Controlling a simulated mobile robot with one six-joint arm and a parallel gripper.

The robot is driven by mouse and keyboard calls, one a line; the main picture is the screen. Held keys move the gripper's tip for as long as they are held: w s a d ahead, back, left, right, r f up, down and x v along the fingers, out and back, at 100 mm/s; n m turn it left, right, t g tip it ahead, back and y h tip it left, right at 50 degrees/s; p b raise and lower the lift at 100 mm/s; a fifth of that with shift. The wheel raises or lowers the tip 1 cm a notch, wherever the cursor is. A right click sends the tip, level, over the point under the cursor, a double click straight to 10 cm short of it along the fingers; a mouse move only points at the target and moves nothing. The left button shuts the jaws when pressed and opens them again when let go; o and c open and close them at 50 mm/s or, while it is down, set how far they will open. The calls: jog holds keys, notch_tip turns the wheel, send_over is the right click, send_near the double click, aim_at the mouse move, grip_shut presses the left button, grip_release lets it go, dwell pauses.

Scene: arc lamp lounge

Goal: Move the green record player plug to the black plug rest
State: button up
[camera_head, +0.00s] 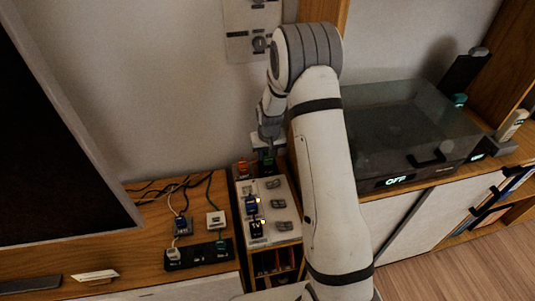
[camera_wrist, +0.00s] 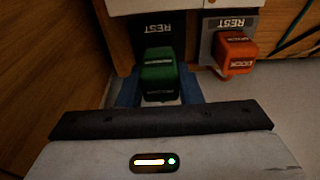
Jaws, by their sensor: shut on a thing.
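The green plug (camera_wrist: 158,72) is between the blue fingertips of my gripper (camera_wrist: 160,92) in the wrist view, and the jaws are shut on it. In the head view my gripper (camera_head: 268,143) points down by the wall, and the green plug (camera_head: 267,162) shows dimly beneath it at the far end of the white strip. The black plug rest (camera_wrist: 153,27), labelled REST, is directly behind the plug in the wrist view. I cannot tell whether the plug is seated in it or just above it.
The white strip (camera_head: 284,236) has switches, a blue plug (camera_head: 251,205) and a black plug (camera_head: 257,229). The record player (camera_head: 412,135) stands right of my arm. A black strip (camera_head: 186,263) with cabled plugs lies left.

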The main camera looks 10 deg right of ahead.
aim_at(268, 159)
jog(key=shift+f, duration=0.2)
dwell(0.5)
jog(key=shift+f+b, duration=0.3)
jog(key=shift+b, duration=0.25)
jog(key=shift+f+b, duration=0.85)
jog(key=shift+f, duration=0.3)
jog(key=o, duration=1.1)
jog(key=shift+r, duration=0.15)
jog(key=r, duration=0.5)
jog(key=s+r, duration=0.1)
jog(key=r, duration=0.1)
jog(key=shift+s+r+p, duration=0.1)
jog(key=shift+r+p, duration=0.15)
jog(key=shift+p, duration=0.1)
